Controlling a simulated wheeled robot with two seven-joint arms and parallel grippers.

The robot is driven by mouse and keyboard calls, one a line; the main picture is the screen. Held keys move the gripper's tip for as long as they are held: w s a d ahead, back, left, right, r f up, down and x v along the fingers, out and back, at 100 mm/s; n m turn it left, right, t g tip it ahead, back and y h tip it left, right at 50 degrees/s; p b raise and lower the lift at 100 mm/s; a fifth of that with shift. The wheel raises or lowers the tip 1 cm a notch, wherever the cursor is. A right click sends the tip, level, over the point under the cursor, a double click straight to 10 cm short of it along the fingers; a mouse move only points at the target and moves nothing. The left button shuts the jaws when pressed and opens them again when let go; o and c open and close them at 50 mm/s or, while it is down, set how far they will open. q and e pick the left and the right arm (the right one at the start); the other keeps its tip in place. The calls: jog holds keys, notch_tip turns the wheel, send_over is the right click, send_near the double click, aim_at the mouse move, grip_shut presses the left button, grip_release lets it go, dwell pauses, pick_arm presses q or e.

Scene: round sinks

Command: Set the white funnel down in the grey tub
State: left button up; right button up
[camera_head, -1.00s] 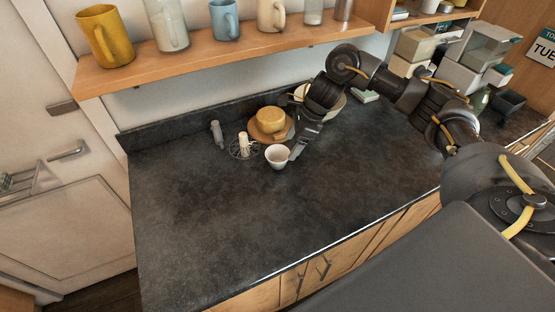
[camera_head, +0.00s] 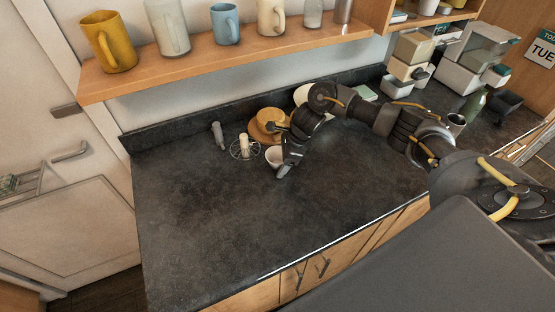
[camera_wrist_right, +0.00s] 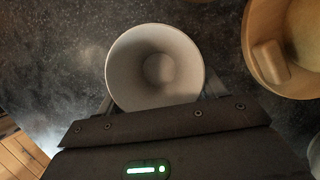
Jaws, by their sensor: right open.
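A white tapered vessel (camera_head: 273,156) stands on the dark counter, partly hidden by my right gripper in the head view. In the right wrist view the white vessel (camera_wrist_right: 155,68) shows its round open mouth and hollow inside; no spout shows, so I cannot tell if it is the funnel. My right gripper (camera_head: 283,170) is open at the vessel, its fingers (camera_wrist_right: 160,96) at either side of the lower rim in the wrist view. I cannot tell whether they touch it. A dark grey open box (camera_head: 508,101) at the counter's right end may be the grey tub. My left gripper is out of view.
A wooden plate with a yellow-brown pot (camera_head: 268,118) stands behind the vessel. A wire stand with a cream piece (camera_head: 244,147) and a grey bottle (camera_head: 218,135) are left of it. A green bottle (camera_head: 474,104) stands near the grey box. The counter's front left is clear.

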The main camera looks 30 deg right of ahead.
jog(key=c, duration=0.7)
jog(key=shift+o, duration=0.2)
jog(key=shift+r, duration=0.15)
jog(key=shift+r+b, duration=0.2)
jog(key=shift+b, duration=0.2)
notch_tip(320, 180, up, 2)
jog(key=shift+w+r+b, duration=0.1)
jog(key=shift+b, duration=1.05)
jog(key=s+a+r, duration=0.2)
jog(key=s+r, duration=0.1)
jog(key=s, duration=0.1)
jog(key=s+a+r+b, duration=0.1)
jog(key=s+a+r, duration=0.1)
jog(key=s+r, duration=0.1)
jog(key=s+a+r, duration=0.2)
jog(key=s+r, duration=0.2)
jog(key=s, duration=0.1)
jog(key=shift+s+a+r+b, duration=0.1)
jog(key=shift+s+a+b, duration=0.2)
jog(key=shift+s+b, duration=0.05)
